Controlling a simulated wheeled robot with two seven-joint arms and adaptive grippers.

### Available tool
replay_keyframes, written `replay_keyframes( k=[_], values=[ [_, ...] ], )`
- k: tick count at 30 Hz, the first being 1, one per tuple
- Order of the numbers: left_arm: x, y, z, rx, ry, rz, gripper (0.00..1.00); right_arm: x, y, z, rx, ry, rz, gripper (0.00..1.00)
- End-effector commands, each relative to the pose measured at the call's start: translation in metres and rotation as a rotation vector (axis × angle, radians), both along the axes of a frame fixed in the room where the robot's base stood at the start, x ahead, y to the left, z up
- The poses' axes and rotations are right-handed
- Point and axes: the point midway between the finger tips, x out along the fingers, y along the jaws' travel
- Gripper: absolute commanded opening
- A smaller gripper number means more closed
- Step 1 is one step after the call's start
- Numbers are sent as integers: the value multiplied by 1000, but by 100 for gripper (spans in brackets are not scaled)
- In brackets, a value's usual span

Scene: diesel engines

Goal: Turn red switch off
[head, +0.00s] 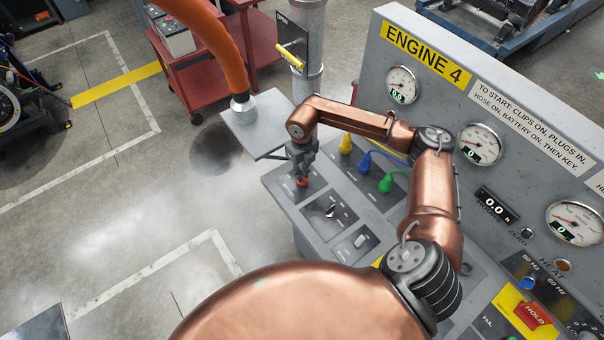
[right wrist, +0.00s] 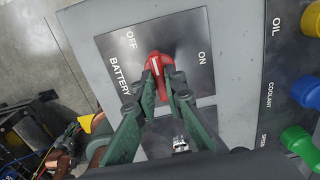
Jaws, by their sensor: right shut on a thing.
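The red switch (right wrist: 160,72) is a red rotary knob with a white line, on a grey plate marked OFF, ON and BATTERY (right wrist: 112,52). Its white line leans slightly toward the OFF side in the right wrist view. My right gripper (right wrist: 163,92) is shut on the red knob, one finger on each side. In the head view my right gripper (head: 300,170) reaches down over the panel's far left corner, and a bit of the red knob (head: 302,181) shows under it. My left gripper is not in view.
Yellow (head: 346,143), blue (head: 365,161) and green (head: 386,183) plugs stand right of the knob. A key switch plate (head: 328,212) lies nearer. The ENGINE 4 gauge panel (head: 440,105) rises at the right. An orange hose (head: 215,40) ends on a grey shelf (head: 262,140) behind.

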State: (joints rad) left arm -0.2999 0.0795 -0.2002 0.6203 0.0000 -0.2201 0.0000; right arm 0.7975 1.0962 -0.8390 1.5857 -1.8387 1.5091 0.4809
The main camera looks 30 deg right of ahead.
Motion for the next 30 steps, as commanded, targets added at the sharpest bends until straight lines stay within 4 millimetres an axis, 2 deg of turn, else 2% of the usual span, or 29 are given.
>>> replay_keyframes(
  k=[9,10,18,26,30],
  values=[
    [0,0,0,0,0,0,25,1,-1,1,-1,-3,3,0],
    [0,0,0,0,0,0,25,1,-1,1,-1,-3,3,11],
    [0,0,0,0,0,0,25,1,0,1,-1,-1,2,28],
    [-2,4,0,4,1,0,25,1,0,1,-1,-1,2,28],
    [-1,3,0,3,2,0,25,1,0,13,-1,-3,2,28]
  ],
)
